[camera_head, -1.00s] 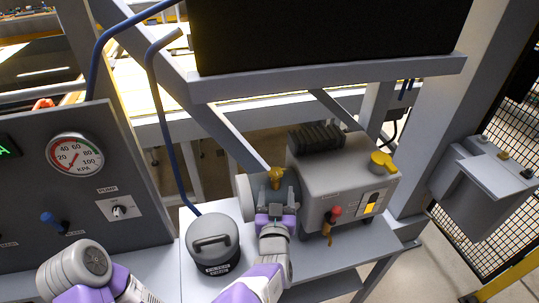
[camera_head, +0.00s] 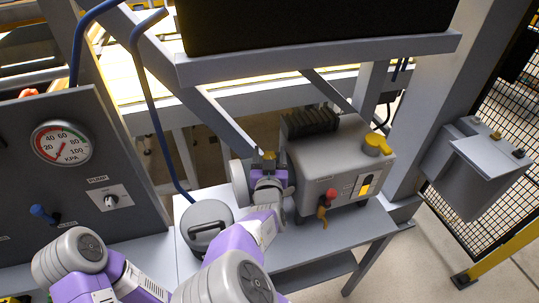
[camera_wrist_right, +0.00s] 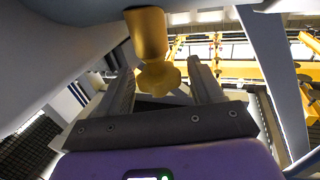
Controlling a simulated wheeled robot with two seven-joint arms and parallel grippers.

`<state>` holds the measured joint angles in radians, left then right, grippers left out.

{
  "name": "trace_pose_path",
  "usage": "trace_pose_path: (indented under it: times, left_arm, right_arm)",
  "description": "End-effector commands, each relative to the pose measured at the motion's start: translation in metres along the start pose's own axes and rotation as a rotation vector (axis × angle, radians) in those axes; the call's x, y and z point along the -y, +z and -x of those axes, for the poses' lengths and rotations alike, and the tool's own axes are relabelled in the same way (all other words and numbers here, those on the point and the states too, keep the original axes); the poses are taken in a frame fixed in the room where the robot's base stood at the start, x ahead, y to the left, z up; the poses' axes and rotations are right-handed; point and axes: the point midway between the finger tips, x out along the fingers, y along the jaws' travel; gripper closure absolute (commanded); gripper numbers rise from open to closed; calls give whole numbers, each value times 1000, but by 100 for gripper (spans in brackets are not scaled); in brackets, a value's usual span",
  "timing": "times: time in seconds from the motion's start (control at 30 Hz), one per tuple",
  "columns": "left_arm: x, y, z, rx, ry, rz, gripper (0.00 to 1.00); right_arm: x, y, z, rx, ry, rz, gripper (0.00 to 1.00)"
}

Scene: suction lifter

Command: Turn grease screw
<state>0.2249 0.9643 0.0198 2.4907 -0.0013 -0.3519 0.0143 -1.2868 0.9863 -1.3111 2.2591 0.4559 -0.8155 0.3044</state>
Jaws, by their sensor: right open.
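The brass-yellow grease screw (camera_head: 269,156) shows at the left end of the grey pump unit (camera_head: 335,155), just above my right gripper (camera_head: 268,166). In the right wrist view the screw (camera_wrist_right: 150,38) hangs down from the top with its lobed head between the fingertips. The right gripper (camera_wrist_right: 160,68) is open, one finger on each side of the screw head, with gaps showing on both sides. My left arm shows at the lower left of the head view, but its gripper is out of view.
A grey filter canister (camera_head: 207,228) with a handle stands left of the pump, close to my right arm. A red-topped valve (camera_head: 331,196) and a yellow cap (camera_head: 377,145) are on the pump. A gauge panel (camera_head: 80,190) stands at left, a grey box (camera_head: 475,180) at right.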

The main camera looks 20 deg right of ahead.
Motion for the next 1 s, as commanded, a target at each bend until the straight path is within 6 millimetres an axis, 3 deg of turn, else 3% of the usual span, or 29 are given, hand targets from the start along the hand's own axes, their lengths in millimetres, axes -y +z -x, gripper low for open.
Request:
trace_pose_path:
  times: [0.03, 0.37, 0.67, 1.0]
  left_arm:
    - [0, 0, 0, 0, 0, 0, 57]
    - [0, 0, 0, 0, 0, 0, 57]
    - [-2, 0, 6, 0, 0, 0, 57]
    - [-12, 1, 33, 0, 0, 0, 57]
  right_arm:
    - [0, 0, 0, 0, 0, 0, 37]
    - [0, 0, 0, 0, 0, 0, 85]
    - [1, -1, 0, 1, 30, 2, 85]
    - [1, -4, 0, 0, 187, 4, 85]
